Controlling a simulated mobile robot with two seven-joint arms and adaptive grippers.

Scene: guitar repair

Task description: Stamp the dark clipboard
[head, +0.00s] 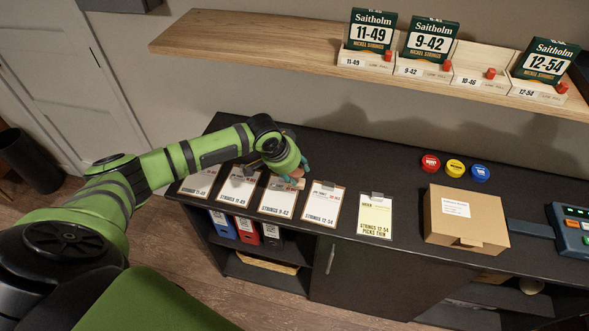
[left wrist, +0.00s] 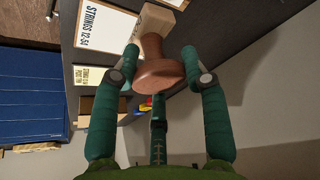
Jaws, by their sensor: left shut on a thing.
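In the head view the gripper mostly hides the stamp. Several clipboards lie in a row: three at the left, a "STRINGS 12-54" one (head: 322,204) right of the gripper, and a yellow-paper "STRINGS 12-54 PICKS THIN" one (head: 375,216). Little board shows around the papers, so I cannot tell which clipboard is dark. My right gripper is out of view.
Red (head: 430,164), yellow (head: 455,167) and blue (head: 480,172) round pads or tins stand at the back. A cardboard box (head: 465,220) sits right of the clipboards, and a device with buttons (head: 573,230) is at the far right. A wooden shelf (head: 250,40) overhangs the counter (head: 400,165).

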